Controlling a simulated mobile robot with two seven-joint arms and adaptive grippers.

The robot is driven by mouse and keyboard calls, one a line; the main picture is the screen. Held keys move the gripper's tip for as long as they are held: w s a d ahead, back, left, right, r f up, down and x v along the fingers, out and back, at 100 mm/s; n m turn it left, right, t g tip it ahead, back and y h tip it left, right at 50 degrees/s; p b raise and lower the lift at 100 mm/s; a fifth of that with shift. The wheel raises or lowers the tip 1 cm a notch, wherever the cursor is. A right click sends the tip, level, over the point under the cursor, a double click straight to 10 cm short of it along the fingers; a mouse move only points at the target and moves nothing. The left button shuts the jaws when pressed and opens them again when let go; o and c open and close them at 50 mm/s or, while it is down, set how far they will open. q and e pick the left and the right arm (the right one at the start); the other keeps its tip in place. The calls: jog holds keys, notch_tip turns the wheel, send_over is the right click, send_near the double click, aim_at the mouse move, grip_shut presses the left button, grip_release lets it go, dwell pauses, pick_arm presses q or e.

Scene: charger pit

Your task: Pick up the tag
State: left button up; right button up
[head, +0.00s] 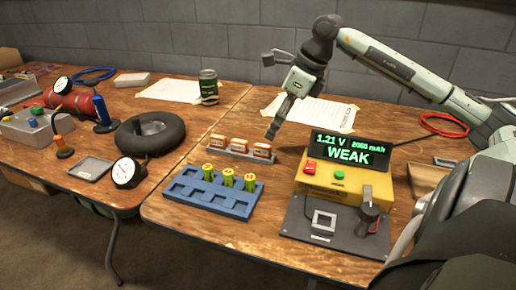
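Three orange-and-white pieces, which look like the tags (240,146), stand in a row in a grey holder (226,154) in the middle of the right table. Their print is too small to read. My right gripper (275,128) points down just right of the holder, above the table and apart from the tags. Its fingers are seen nearly edge-on, so I cannot tell whether they are open or shut. I see nothing held in it. My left gripper is not in view.
A blue tray (236,207) with several green-yellow batteries lies in front of the holder. A yellow tester (347,185) with a screen reading "1.21 V WEAK" stands to the right. Printed paper (325,112) lies behind. A black ring (150,132) and gauge (127,172) are left.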

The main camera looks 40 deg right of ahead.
aim_at(263, 145)
jog(key=x, duration=0.4)
jog(key=shift+w+a+f+p, duration=0.1)
jog(key=shift+a+f+p, duration=0.05)
jog(key=shift+a+p, duration=0.2)
jog(key=shift+w+a+f, duration=0.15)
jog(key=shift+w+f, duration=0.05)
jog(key=shift+f, duration=0.35)
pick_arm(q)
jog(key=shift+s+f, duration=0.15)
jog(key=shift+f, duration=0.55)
pick_arm(e)
jog(key=shift+c, duration=0.4)
grip_shut()
